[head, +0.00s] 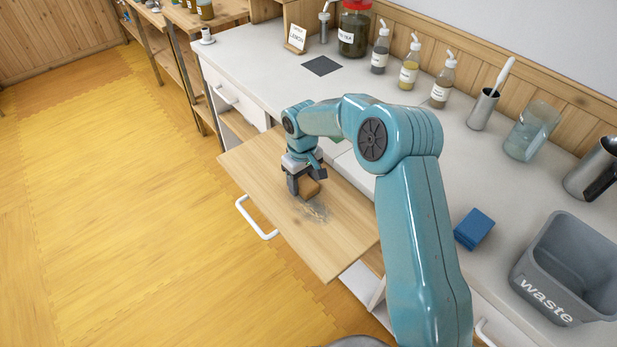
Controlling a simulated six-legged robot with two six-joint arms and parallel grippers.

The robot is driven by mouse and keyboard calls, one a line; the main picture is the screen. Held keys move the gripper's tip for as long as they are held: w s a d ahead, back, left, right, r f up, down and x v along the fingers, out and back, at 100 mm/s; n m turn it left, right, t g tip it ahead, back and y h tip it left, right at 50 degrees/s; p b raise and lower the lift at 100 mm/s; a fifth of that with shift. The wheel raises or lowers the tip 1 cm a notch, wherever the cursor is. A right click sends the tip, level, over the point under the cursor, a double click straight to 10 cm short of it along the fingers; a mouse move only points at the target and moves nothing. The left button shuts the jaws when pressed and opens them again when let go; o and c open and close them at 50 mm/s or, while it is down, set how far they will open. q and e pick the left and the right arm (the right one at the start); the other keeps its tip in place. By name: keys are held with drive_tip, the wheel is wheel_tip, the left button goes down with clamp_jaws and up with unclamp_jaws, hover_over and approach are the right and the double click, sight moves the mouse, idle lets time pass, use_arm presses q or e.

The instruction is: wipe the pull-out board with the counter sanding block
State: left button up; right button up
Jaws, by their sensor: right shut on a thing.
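The pull-out board (260,180) is a light wooden panel drawn out from the white counter, over the floor. My right gripper (304,187) is low over the board and shut on a small brown block, the sanding block (309,189). The block is at the board's surface; I cannot tell if it presses on it. A greyish, dusty smudge (317,211) lies on the board just in front of the block. My left gripper is not in view.
A blue block (474,229) and a grey waste bin (565,265) stand on the counter at right. Pump bottles (409,72), a red-lidded jar (354,30), a metal cup (483,108) and a glass jar (530,130) line the back. A white handle (256,220) juts out below the board.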

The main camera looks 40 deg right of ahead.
sight(292, 212)
drive_tip(key=shift+s+a, duration=0.1)
drive_tip(key=shift+a, duration=1.05)
drive_tip(key=shift+a, duration=0.1)
drive_tip(key=shift+s+a+b, duration=0.15)
drive_tip(key=shift+a+b, duration=0.6)
drive_tip(key=shift+a, duration=1.5)
drive_tip(key=shift+s+d+f+b, duration=0.1)
drive_tip(key=shift+s+f+b, duration=0.05)
drive_tip(key=shift+s+b, duration=0.4)
drive_tip(key=shift+s+d+b, duration=0.1)
drive_tip(key=shift+s+b, duration=0.3)
drive_tip(key=shift+s, duration=1.1)
